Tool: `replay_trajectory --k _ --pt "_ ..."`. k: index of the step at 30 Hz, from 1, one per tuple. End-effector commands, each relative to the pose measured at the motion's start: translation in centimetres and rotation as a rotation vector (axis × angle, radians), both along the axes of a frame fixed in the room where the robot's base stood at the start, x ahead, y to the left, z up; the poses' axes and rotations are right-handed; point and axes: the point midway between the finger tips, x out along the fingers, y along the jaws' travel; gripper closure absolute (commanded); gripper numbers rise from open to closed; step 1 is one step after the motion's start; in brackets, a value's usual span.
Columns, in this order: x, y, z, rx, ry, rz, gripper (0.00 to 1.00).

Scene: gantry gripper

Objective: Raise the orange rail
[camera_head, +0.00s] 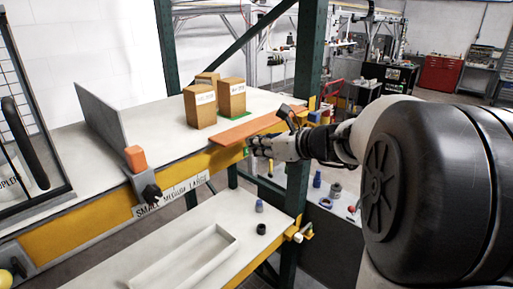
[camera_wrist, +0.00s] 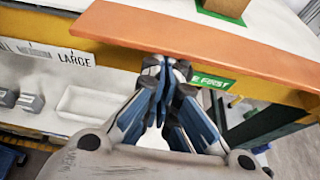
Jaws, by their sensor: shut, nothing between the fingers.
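The orange rail (camera_head: 245,128) is a flat orange board at the front edge of the upper shelf, near its right end. In the wrist view the orange rail (camera_wrist: 190,35) runs across the top, and it looks flat. My gripper (camera_head: 251,145) is at the rail's front edge, on the right side of the shelf. In the wrist view my gripper (camera_wrist: 165,68) has its fingers together and empty, with the tips just below the rail's front edge. I cannot tell if they touch it.
Several cardboard boxes (camera_head: 231,98) stand on the upper shelf (camera_head: 160,125) behind the rail. A grey divider (camera_head: 101,118) and an orange-topped clamp (camera_head: 136,160) are to the left. A green post (camera_head: 309,60) rises near my arm. A tray (camera_head: 185,258) lies on the lower shelf.

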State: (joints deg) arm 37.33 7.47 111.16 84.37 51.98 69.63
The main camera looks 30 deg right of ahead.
Motion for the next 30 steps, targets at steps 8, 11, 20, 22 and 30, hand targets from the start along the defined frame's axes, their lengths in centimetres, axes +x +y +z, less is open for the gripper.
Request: replay_trajectory --k 8,11,20,22,30 --pt "0.0 0.0 0.2 -0.002 0.007 0.0 1.0" --pt "-0.1 0.0 0.5 -0.009 0.024 0.001 1.0" --pt "-0.1 0.0 1.8 -0.042 0.11 0.002 1.0" --pt "-0.2 -0.1 2.1 -0.045 0.128 -0.001 1.0" --pt "-0.1 0.1 4.2 -0.046 0.124 0.001 1.0"
